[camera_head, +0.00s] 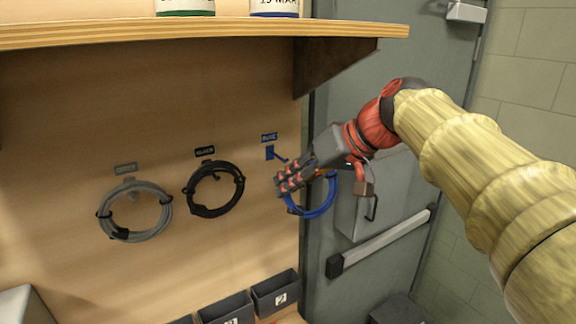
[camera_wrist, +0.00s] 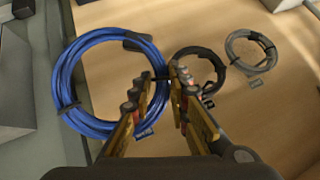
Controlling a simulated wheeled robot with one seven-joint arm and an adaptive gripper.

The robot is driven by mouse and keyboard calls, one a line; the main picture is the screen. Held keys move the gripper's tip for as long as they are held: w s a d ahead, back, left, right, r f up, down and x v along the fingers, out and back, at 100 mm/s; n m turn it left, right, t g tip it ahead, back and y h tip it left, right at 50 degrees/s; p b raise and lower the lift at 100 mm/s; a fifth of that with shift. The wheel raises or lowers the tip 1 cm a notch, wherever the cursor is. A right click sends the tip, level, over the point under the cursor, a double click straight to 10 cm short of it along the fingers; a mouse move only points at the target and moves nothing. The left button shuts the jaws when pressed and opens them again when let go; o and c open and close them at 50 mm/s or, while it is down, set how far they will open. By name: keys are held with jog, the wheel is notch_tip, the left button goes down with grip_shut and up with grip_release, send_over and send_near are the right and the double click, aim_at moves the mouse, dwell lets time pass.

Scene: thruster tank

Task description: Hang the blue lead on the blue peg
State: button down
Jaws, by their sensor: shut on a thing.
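The blue lead (camera_head: 331,202) is a coil with dark ties. My gripper (camera_head: 283,184) is shut on it, near the panel's right edge. In the wrist view the blue coil (camera_wrist: 70,62) hangs left of my fingertips (camera_wrist: 160,88), with its right side at the fingers. The blue peg (camera_head: 280,158) sticks out from a small blue plate under a blue label (camera_head: 269,138), just above my fingertips. The coil is below and right of the peg, apart from it in the head view. In the wrist view the blue label (camera_wrist: 145,132) shows between the fingers; the peg is not clear there.
A black coil (camera_head: 190,190) and a grey coil (camera_head: 105,222) hang on the panel to the left; both also show in the wrist view. A wooden shelf (camera_head: 120,35) juts out above. Dark bins (camera_head: 228,308) stand below. A grey door with a push bar (camera_head: 385,243) is at right.

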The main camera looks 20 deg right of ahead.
jog(key=shift+w, duration=0.1)
jog(key=shift+w+a, duration=0.2)
jog(key=shift+w, duration=0.2)
jog(key=shift+w+f+p, duration=0.1)
jog(key=shift+w+p, duration=0.35)
jog(key=shift+w, duration=0.1)
jog(key=w+a+f+p, duration=0.1)
jog(key=w+a+p, duration=0.1)
jog(key=w, duration=0.7)
jog(key=shift+f+p, duration=0.3)
jog(key=shift+p, duration=0.25)
dwell(0.6)
jog(key=c, duration=1.7)
grip_release()
jog(key=shift+c, duration=0.2)
jog(key=shift+o, duration=0.6)
